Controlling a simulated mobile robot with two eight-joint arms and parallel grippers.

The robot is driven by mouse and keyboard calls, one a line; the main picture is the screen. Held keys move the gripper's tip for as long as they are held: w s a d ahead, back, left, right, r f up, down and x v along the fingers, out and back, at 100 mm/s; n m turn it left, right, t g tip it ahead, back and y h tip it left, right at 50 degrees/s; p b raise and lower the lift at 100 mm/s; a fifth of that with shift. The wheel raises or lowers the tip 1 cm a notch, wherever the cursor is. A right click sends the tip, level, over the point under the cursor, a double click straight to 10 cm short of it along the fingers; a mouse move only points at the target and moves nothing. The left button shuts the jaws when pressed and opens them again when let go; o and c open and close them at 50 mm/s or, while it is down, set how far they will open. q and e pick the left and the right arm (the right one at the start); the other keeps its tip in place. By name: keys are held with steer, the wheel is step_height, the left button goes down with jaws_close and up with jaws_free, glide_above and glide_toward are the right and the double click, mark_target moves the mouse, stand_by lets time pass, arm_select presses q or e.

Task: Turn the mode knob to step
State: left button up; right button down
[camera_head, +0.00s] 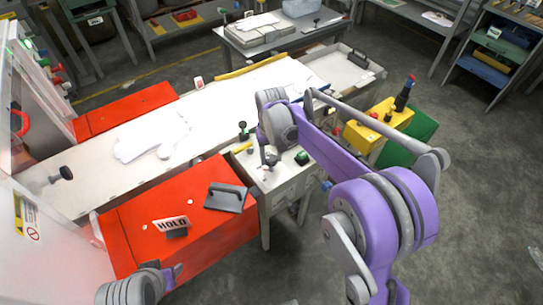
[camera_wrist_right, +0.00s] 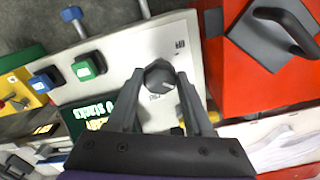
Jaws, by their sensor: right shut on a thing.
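The mode knob (camera_wrist_right: 160,75) is a dark round knob with a pale pointer mark, on a pale control panel (camera_wrist_right: 135,50) in the right wrist view. Small printed labels sit beside it; I cannot read them surely. My right gripper (camera_wrist_right: 158,85) has a finger on either side of the knob and is shut on it. In the head view the right gripper (camera_head: 268,160) reaches down to the panel top (camera_head: 285,178), and the knob is hidden there. A grey and purple part of my left arm shows at the bottom left; its gripper is not in view.
A white glove (camera_head: 150,145) lies on the pale bench. A yellow box (camera_head: 378,125) stands to the right.

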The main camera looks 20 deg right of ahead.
mark_target(271, 159)
steer(key=shift+m, duration=1.1)
steer(key=shift+c, duration=1.4)
jaws_free()
step_height(271, 159, up, 11)
steer(key=shift+p, duration=0.4)
steer(key=shift+f, duration=0.1)
